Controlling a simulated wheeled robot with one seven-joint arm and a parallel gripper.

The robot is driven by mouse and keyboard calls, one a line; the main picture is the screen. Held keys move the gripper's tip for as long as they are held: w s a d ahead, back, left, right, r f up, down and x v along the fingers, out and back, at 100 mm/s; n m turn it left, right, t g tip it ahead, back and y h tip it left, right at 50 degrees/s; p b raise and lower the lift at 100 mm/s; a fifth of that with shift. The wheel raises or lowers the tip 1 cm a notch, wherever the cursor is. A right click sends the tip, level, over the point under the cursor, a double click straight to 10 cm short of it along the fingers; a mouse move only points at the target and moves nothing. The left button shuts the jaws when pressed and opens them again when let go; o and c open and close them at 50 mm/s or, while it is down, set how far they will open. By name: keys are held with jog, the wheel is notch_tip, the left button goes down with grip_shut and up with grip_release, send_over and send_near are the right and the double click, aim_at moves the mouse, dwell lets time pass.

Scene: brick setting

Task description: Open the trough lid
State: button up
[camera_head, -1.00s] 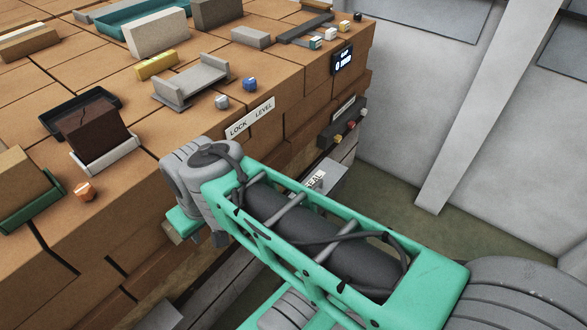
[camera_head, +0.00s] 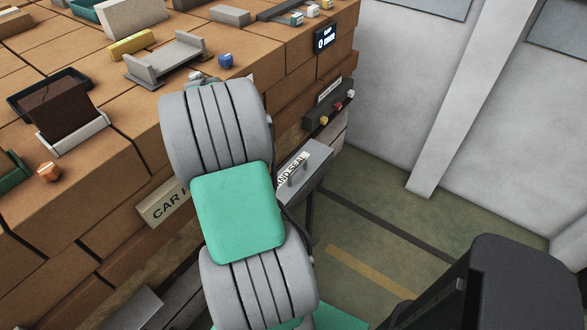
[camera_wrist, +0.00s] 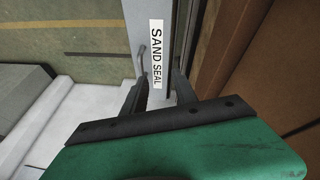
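The trough lid looks like the grey panel labelled SAND SEAL (camera_head: 306,160), low on the side of the brick structure in the head view. A small bar handle (camera_head: 295,174) stands on it. In the wrist view the lid (camera_wrist: 170,14) runs upward from my gripper (camera_wrist: 160,78), with its white label between the fingers. The handle (camera_wrist: 142,58) is just beyond the left fingertip. The fingers are spread apart with nothing between them; I cannot tell if they touch the lid. The lid appears closed. In the head view my arm hides my gripper.
The brick structure (camera_head: 120,160) fills the left, with a CAR sign (camera_head: 164,204) partly behind my arm. A dark box with coloured knobs (camera_head: 328,104) sits above the lid. A grey pillar (camera_head: 470,100) stands right. Open floor (camera_head: 370,195) lies between.

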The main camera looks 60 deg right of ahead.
aim_at(298, 166)
jog(key=s+d+f, duration=0.2)
jog(key=f, duration=0.1)
jog(key=s+d+f+m, duration=0.1)
jog(key=s+d+f, duration=0.1)
jog(key=d+f, duration=0.1)
jog(key=s+d+f+m+g, duration=0.1)
jog(key=s+d+f, duration=0.1)
jog(key=f, duration=0.2)
jog(key=shift+s+d, duration=0.25)
jog(key=shift+s, duration=0.1)
grip_shut()
jog(key=shift+r, duration=0.1)
dwell(0.7)
